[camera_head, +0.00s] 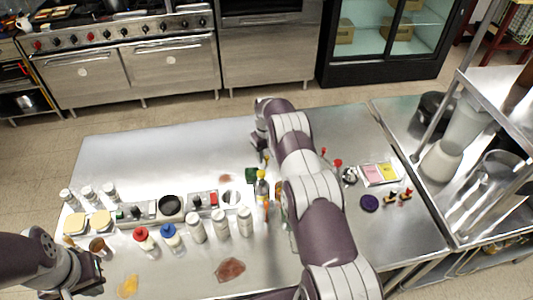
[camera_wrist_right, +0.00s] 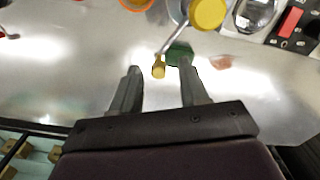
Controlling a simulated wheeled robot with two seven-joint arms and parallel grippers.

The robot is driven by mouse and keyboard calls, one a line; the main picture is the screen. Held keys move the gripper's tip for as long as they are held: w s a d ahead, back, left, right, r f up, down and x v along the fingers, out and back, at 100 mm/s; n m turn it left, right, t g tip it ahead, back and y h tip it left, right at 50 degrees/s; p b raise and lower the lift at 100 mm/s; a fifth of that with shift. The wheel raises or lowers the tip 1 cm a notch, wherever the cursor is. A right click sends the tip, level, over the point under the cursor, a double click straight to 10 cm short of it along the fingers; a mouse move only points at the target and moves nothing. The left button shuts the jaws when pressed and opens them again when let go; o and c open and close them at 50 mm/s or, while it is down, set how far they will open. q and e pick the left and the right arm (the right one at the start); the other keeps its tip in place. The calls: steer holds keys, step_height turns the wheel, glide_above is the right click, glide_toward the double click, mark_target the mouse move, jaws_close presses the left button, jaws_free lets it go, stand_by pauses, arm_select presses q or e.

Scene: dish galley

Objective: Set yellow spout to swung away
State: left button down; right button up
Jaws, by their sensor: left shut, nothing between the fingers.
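The yellow spout (camera_wrist_right: 158,70) shows in the right wrist view as a thin metal arm with a yellow tip, beside a green block (camera_wrist_right: 180,53). Its tip lies between and just beyond the fingers of my right gripper (camera_wrist_right: 160,80), which is open with nothing held. Whether a finger touches it, I cannot tell. The spout is hard to make out there. My left gripper (camera_head: 97,270) is shut and empty at lower left.
White bottles (camera_head: 220,223) stand in front of a row of control boxes (camera_head: 137,211). A purple disc (camera_head: 369,202) and a tray of cards (camera_head: 380,173) lie right of my right arm. The back left of the steel table (camera_head: 150,155) is clear.

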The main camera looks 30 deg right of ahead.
steer(key=shift+r, duration=0.1)
step_height(320, 180, up, 7)
steer(key=p, duration=0.5)
steer(key=shift+s+r+p, duration=0.1)
steer(key=shift+r+p, duration=0.2)
steer(key=shift+p, duration=0.2)
steer(key=shift+f, duration=0.1)
steer(key=shift+f, duration=0.1)
